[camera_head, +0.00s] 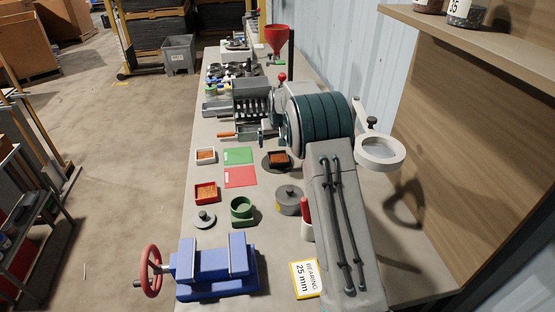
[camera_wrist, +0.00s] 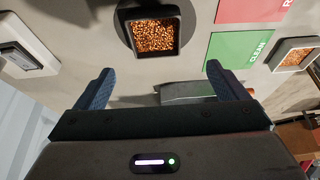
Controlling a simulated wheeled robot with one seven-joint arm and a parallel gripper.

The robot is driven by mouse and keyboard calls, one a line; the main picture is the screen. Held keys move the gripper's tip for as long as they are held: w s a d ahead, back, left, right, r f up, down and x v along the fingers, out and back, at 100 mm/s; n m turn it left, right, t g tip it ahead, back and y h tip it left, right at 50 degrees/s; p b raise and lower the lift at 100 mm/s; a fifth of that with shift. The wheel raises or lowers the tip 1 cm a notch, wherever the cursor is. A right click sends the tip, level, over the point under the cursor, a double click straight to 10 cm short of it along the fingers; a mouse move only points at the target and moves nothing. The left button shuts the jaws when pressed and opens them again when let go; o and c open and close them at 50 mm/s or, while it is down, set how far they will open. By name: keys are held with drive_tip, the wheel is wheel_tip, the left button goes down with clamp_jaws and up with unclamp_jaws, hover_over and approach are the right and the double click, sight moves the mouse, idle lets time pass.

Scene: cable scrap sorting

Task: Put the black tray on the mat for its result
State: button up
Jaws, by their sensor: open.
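The black tray (camera_wrist: 155,56), filled with copper-coloured granules, sits on a dark round plate (camera_wrist: 117,25) in the wrist view. In the head view the black tray (camera_head: 278,167) is right of the mats. The green mat (camera_head: 238,155), marked CLEAN in the wrist view (camera_wrist: 236,50), lies just beyond the red mat (camera_head: 240,177). The red mat's lettering (camera_wrist: 250,9) is cut off. Both mats look bare. My gripper (camera_wrist: 159,70) is open and empty; the tray lies beyond its fingertips, between their lines. I cannot make out the gripper in the head view.
A white tray (camera_head: 205,161) and a red tray (camera_head: 205,201), both with granules, stand left of the mats. A magnifier ring (camera_head: 380,165) stands right.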

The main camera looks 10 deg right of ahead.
sight(277, 157)
drive_tip(key=x, duration=0.3)
drive_tip(key=shift+w+f, duration=0.1)
drive_tip(key=shift+f, duration=0.1)
drive_tip(key=shift+d+p+x, duration=0.15)
drive_tip(key=shift+p+x, duration=0.5)
drive_tip(key=shift+x, duration=0.65)
drive_tip(key=shift+d+p+x, duration=0.1)
drive_tip(key=shift+p+x, duration=0.5)
drive_tip(key=shift+x, duration=0.7)
drive_tip(key=shift+s+f, duration=0.1)
drive_tip(key=shift+s, duration=0.15)
drive_tip(key=c, duration=1.4)
